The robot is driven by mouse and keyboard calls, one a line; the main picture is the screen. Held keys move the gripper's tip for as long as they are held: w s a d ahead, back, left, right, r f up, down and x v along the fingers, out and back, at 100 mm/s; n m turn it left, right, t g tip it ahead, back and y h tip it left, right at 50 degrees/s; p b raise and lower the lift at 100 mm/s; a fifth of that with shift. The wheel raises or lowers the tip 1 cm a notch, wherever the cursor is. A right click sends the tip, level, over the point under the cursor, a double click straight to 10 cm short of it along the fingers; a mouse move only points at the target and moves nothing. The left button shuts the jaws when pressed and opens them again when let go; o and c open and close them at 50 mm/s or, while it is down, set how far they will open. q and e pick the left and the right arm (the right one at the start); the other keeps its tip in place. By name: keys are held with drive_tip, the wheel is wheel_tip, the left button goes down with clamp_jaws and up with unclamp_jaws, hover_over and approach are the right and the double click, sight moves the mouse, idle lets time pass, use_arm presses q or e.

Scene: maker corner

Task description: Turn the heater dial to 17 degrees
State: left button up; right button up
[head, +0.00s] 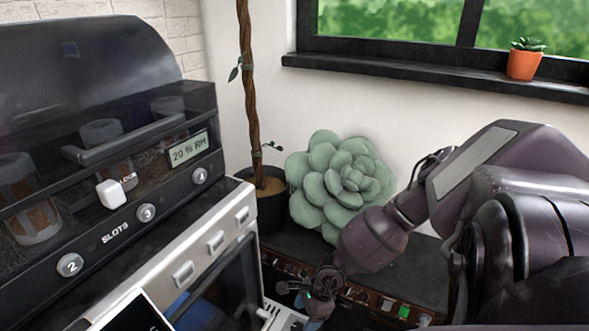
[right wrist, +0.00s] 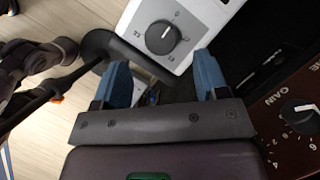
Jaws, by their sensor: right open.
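The heater dial (right wrist: 162,38) is a dark round knob on a white panel (right wrist: 196,17) in the right wrist view. Numbers ring it, one looking like 22 at its left; the others are too small to read surely. A pale mark on the knob points toward the upper right of the picture. My right gripper (right wrist: 163,80) is open and empty, its two blue fingers apart, with the dial beyond the fingertips and not touched. In the head view my right gripper (head: 312,300) is low at the bottom centre, beside a white slatted body (head: 284,318), probably the heater. My left gripper is not seen.
A brown panel with a GAIN knob (right wrist: 299,112) lies close at the right in the wrist view. A black cabinet with dials (head: 110,235) fills the head view's left. A potted vine (head: 270,207) and a big green succulent (head: 340,182) stand behind my right arm.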

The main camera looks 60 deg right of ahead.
sight(298, 328)
drive_tip(key=b+x, duration=0.1)
drive_tip(key=x, duration=0.3)
drive_tip(key=shift+s+f, duration=0.1)
drive_tip(key=shift+f, duration=0.1)
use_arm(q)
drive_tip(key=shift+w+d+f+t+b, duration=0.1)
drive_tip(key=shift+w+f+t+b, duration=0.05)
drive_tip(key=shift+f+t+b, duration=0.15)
use_arm(e)
drive_tip(key=shift+w+a+f, duration=0.2)
drive_tip(key=shift+w+f, duration=0.1)
drive_tip(key=shift+f, duration=0.2)
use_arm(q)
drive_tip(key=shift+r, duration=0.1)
